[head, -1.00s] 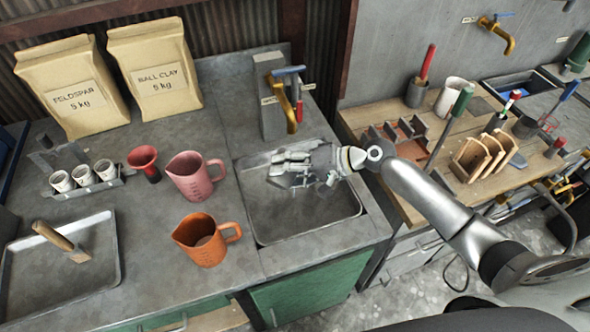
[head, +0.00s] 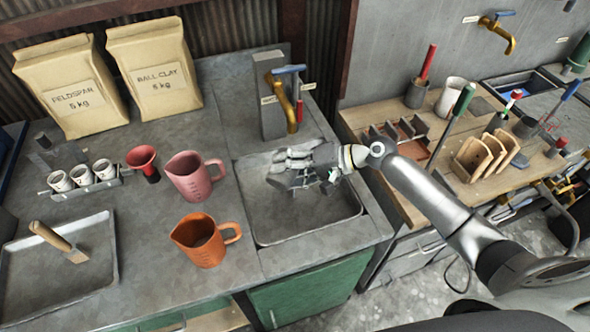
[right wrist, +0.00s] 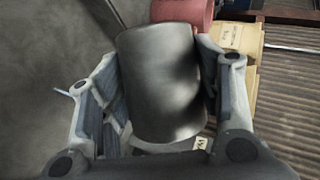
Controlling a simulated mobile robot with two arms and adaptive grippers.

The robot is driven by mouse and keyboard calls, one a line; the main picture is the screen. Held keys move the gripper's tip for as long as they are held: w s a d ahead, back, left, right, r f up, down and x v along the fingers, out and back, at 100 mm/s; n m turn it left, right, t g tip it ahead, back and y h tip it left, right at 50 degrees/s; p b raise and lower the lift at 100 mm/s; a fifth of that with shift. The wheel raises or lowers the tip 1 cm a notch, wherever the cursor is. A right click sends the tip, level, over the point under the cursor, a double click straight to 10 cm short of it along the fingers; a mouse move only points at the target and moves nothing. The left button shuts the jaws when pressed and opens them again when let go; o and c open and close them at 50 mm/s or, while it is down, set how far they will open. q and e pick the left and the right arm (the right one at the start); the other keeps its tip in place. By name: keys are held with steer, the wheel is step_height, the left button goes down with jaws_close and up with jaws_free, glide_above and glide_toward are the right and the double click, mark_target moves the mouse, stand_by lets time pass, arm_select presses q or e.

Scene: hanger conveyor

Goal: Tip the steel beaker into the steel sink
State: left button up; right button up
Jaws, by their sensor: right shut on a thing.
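The steel sink (head: 322,222) is a rectangular basin set in the grey counter, in the middle of the head view. My right gripper (head: 283,168) is over the basin, below the brass tap. In the right wrist view my right gripper (right wrist: 160,100) is shut on the steel beaker (right wrist: 160,85), a smooth dark grey cylinder between its two fingers. In the head view the beaker is hard to tell from the grey fingers. Its mouth and contents cannot be made out. My left gripper is not in view.
A pink jug (head: 190,178) and an orange jug (head: 200,242) stand left of the sink. The tap (head: 284,98) rises behind it. A red funnel (head: 142,160), a small cup rack, a tray (head: 20,285) and two bags stand farther left. A wooden tool bench is on the right.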

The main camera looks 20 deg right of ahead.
stand_by(0.4)
steer(key=shift+w+d+f+m+g+y+b, duration=0.1)
steer(key=shift+w+f+m+g+y+b, duration=0.15)
steer(key=shift+b, duration=0.25)
stand_by(0.6)
steer(key=shift+d+f+m+b, duration=0.1)
steer(key=shift+m+b, duration=0.15)
steer(key=shift+b, duration=0.15)
steer(key=shift+y, duration=0.35)
steer(key=shift+w+d+m+g, duration=0.1)
steer(key=shift+m+g, duration=0.15)
steer(key=shift+m, duration=0.05)
steer(key=n+p, duration=0.1)
steer(key=r+n+t+h+p, duration=0.1)
steer(key=p, duration=0.1)
steer(key=shift+s+a+r+h, duration=0.2)
steer(key=shift+s+a+h, duration=0.1)
steer(key=shift+s+a, duration=0.1)
steer(key=shift+s+n+t+h+p, duration=0.15)
steer(key=shift+n+t+h+p, duration=0.15)
steer(key=shift+n+h+p, duration=0.15)
steer(key=shift+f, duration=0.15)
